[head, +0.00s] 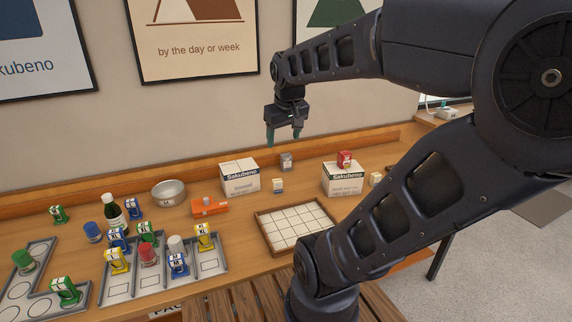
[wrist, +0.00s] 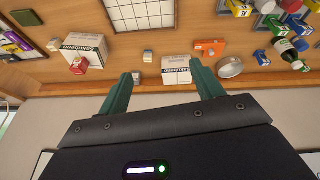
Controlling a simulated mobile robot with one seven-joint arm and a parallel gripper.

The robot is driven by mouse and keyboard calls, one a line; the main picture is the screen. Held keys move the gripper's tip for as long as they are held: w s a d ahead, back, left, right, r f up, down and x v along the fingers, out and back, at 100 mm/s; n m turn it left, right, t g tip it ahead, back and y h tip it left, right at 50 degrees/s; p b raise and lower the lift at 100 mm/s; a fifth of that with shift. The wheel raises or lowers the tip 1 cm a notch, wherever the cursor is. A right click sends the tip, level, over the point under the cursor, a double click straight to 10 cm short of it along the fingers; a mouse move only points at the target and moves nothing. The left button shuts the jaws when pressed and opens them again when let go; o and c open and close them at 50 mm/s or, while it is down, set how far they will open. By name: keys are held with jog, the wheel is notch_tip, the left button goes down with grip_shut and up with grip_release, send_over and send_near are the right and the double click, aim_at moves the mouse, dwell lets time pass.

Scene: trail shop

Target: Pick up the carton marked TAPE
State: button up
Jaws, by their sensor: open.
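No label reading TAPE is legible, so I cannot tell which small carton it is. A small white and blue carton (head: 277,185) stands on the counter between two Sakubeno boxes; it also shows in the wrist view (wrist: 148,56). A red carton (head: 345,159) sits on top of the right Sakubeno box and shows in the wrist view (wrist: 79,66). A small cream carton (head: 376,179) stands right of that box. My gripper (head: 284,135) is open and empty, high above the back of the counter; its fingers frame the wrist view (wrist: 162,84).
The left Sakubeno box (head: 240,179) and right Sakubeno box (head: 342,182) flank a grey tin (head: 286,161). A gridded tray (head: 266,235) lies in front. An orange item (head: 208,207), metal bowl (head: 168,198), bottle (head: 113,212) and filled holders crowd the left. The wall is close behind.

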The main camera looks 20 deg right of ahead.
jog(key=w+d+r+n+g+h, duration=0.1)
jog(key=w+d+n, duration=0.1)
jog(key=w, duration=0.6)
jog(key=w+d+n, duration=0.2)
jog(key=w, duration=0.6)
jog(key=n+g+h, duration=0.3)
jog(key=n, duration=0.9)
send_over(287, 161)
jog(key=w+a, duration=0.2)
jog(key=a, duration=0.1)
jog(key=f, duration=3.3)
jog(key=shift+w+a, duration=0.1)
jog(key=shift+a, duration=0.1)
jog(key=x, duration=0.4)
jog(key=shift+d+f, duration=0.1)
jog(key=shift+f, duration=0.25)
jog(key=shift+d+x, duration=0.15)
jog(key=shift+x, duration=1.25)
jog(key=shift+d+x, duration=0.15)
jog(key=shift+x, duration=1.2)
jog(key=shift+r, duration=0.1)
jog(key=c, duration=1.1)
